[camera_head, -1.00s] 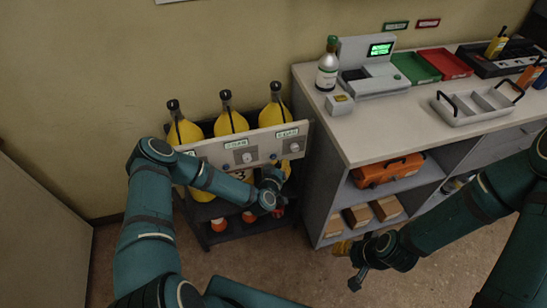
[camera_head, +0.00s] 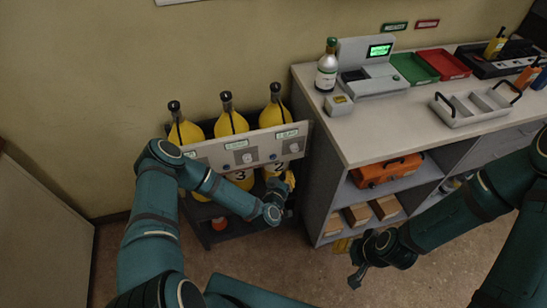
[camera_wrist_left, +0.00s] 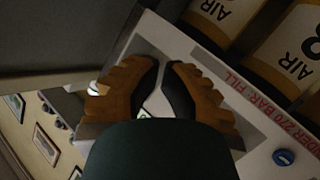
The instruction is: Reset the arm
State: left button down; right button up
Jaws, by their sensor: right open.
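My left gripper (camera_head: 288,182) is low in front of the white panel (camera_head: 215,152) of the cylinder rack, near the yellow cylinder marked 2 (camera_head: 275,168). In the left wrist view its orange fingers (camera_wrist_left: 164,68) have dark pads close together, with a narrow gap through which the panel shows. I see nothing clearly held between them; whether they are fully shut is unclear. My right gripper (camera_head: 348,262) is open and low in front of the counter's shelves. My left forearm hides part of the rack.
The counter (camera_head: 370,135) stands right of the rack, its corner close to my left gripper. It bears a bottle (camera_head: 327,65), a device with a green screen (camera_head: 372,68), trays and a grey carrier (camera_head: 478,104). An orange case (camera_head: 388,170) and boxes fill the shelves. Floor in front is free.

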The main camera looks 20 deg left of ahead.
pick_arm(q)
jog(key=s+d+r+m+g+h, duration=0.1)
jog(key=s+d+m+g+h, duration=0.35)
jog(key=s+d+g, duration=0.35)
jog(key=s+a+r+g, duration=0.2)
jog(key=s, duration=0.5)
jog(key=s+a+r+n+g, duration=0.1)
jog(key=s+r+g, duration=0.1)
jog(key=s, duration=0.5)
jog(key=shift+a+r+g+y, duration=0.35)
jog(key=shift+g+y, duration=0.1)
jog(key=shift+g, duration=0.15)
